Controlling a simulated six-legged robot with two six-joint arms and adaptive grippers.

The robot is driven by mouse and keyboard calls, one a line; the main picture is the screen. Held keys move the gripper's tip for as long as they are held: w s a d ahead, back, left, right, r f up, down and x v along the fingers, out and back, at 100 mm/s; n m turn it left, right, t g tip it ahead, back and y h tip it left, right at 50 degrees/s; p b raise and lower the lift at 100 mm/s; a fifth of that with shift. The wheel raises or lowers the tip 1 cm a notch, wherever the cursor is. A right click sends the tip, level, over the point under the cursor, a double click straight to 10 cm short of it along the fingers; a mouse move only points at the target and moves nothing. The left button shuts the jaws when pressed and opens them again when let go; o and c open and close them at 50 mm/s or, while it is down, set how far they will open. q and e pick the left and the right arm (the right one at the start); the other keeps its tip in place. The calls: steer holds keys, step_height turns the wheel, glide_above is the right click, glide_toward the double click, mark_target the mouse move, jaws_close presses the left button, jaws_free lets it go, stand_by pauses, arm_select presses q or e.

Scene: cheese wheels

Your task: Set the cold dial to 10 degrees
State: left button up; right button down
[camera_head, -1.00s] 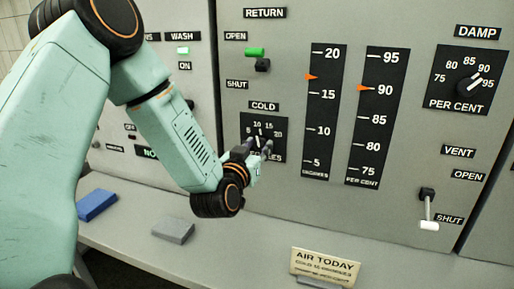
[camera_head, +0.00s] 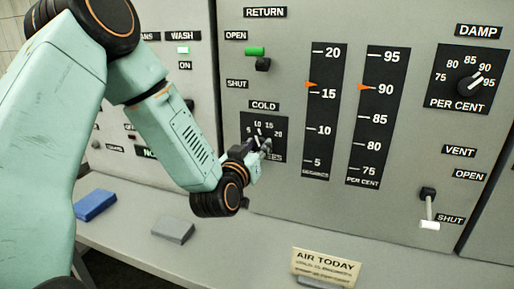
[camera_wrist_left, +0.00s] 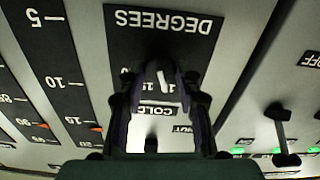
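The cold dial (camera_head: 258,132) is a black plate on the grey panel, marked 5, 10, 15 and 20, under a COLD label (camera_head: 264,105). My left gripper (camera_head: 262,144) is at its knob and covers the lower plate. In the left wrist view, upside down, the dark knob with its white pointer (camera_wrist_left: 162,82) sits between the two spread fingers of my left gripper (camera_wrist_left: 160,80). I cannot tell whether they touch it. The pointer is toward the numbers, near 10 to 15; its exact reading is unclear. My right gripper is not in view.
The degrees scale (camera_head: 322,110) has its orange marker a little above 15. The percent scale (camera_head: 377,118) marker is at 90. A damp dial (camera_head: 470,82) and a vent lever (camera_head: 428,208) are at right. A sign (camera_head: 325,264), grey block (camera_head: 173,230) and blue block (camera_head: 95,204) are on the ledge.

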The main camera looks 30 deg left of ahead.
arm_select(q)
steer(key=o, duration=0.4)
steer(key=v, duration=0.7)
steer(key=shift+s, duration=0.25)
steer(key=shift+s+d, duration=0.1)
steer(key=shift+s, duration=0.05)
stand_by(0.4)
